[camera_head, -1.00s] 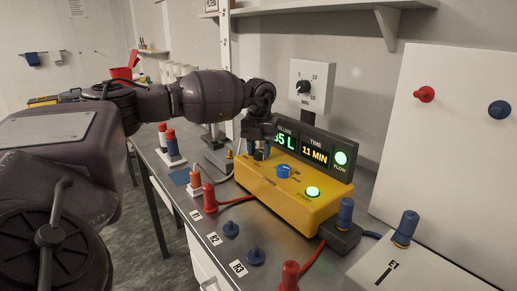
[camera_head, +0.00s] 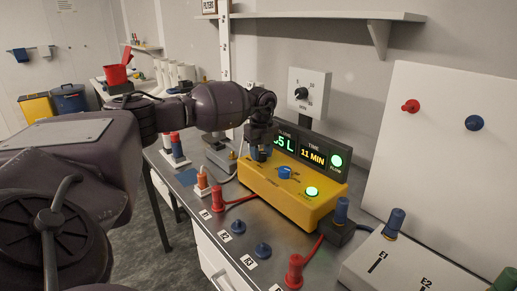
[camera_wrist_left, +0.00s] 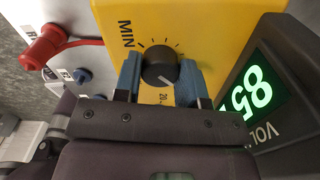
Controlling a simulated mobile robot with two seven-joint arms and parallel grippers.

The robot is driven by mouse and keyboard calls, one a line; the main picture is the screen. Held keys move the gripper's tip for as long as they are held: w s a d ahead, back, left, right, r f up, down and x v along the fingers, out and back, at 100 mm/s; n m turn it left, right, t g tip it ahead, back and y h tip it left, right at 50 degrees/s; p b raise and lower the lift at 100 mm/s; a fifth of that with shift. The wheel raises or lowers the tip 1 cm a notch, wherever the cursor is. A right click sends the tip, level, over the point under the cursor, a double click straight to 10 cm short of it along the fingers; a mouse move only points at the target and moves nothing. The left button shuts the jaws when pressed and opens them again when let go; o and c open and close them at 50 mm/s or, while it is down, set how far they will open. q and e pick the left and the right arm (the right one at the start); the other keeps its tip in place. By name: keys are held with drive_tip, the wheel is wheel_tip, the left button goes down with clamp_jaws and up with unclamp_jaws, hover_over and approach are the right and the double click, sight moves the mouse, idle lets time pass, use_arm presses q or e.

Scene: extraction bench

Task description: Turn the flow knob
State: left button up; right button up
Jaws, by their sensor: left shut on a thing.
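A yellow box (camera_head: 292,194) with a display stands on the metal bench. My left gripper (camera_head: 261,153) is at the far left end of its top in the head view. In the left wrist view my left gripper (camera_wrist_left: 160,76) is shut on a round black knob (camera_wrist_left: 158,64), with one blue-grey finger on each side. The knob has a tick scale marked MIN around it, and its white pointer mark faces the lower right. In the head view the gripper hides this knob. The display reads TIME 11 MIN beside a partly hidden green figure. My right gripper is not in view.
A blue knob (camera_head: 285,173) and a lit green button (camera_head: 311,191) share the box top. A red plug (camera_head: 217,199) with its cable is in front. A grey dial unit (camera_head: 309,90) is behind. Blue plugs stand on the bench's front part.

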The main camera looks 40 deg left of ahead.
sight(261, 153)
use_arm(q)
drive_tip(key=shift+r+n, duration=0.1)
drive_tip(key=shift+n, duration=0.4)
drive_tip(key=o, duration=0.9)
wheel_tip(261, 153, up, 11)
drive_tip(key=shift+f+p, duration=0.1)
drive_tip(key=shift+p, duration=0.4)
